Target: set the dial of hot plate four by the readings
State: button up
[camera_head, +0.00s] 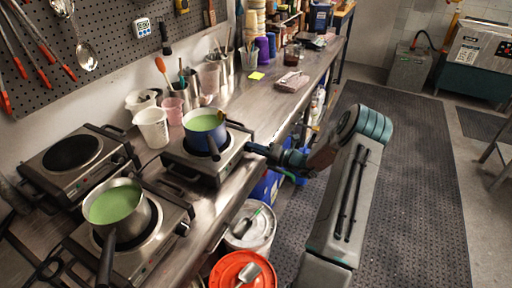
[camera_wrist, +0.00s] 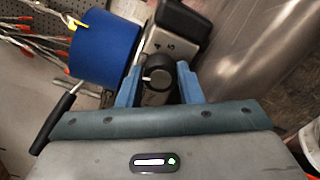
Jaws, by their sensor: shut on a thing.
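A hot plate (camera_head: 207,160) carries a blue pot (camera_head: 205,140) of green liquid. My gripper (camera_head: 252,148) is at the right end of this hot plate. In the wrist view, my gripper (camera_wrist: 159,88) is shut on a round black dial (camera_wrist: 157,68) with a pale pointer mark. The blue pot (camera_wrist: 104,45) and the hot plate's metal front (camera_wrist: 160,42) also show there. I cannot read which hot plate is number four. A second hot plate (camera_head: 160,245) holds a steel pot (camera_head: 118,215) of green liquid. A third hot plate (camera_head: 75,160) has a bare burner.
A small digital display (camera_head: 142,27) hangs on the pegboard, too small to read. A white bucket (camera_head: 250,228) and an orange-lidded bucket (camera_head: 235,270) stand below the bench. The floor mat (camera_head: 410,200) at right is clear.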

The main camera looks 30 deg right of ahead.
dwell(0.3)
jog(key=o, duration=1)
jog(key=b+v, duration=0.2)
jog(key=v, duration=1.2)
jog(key=shift+w+b, duration=0.1)
jog(key=shift+b, duration=0.25)
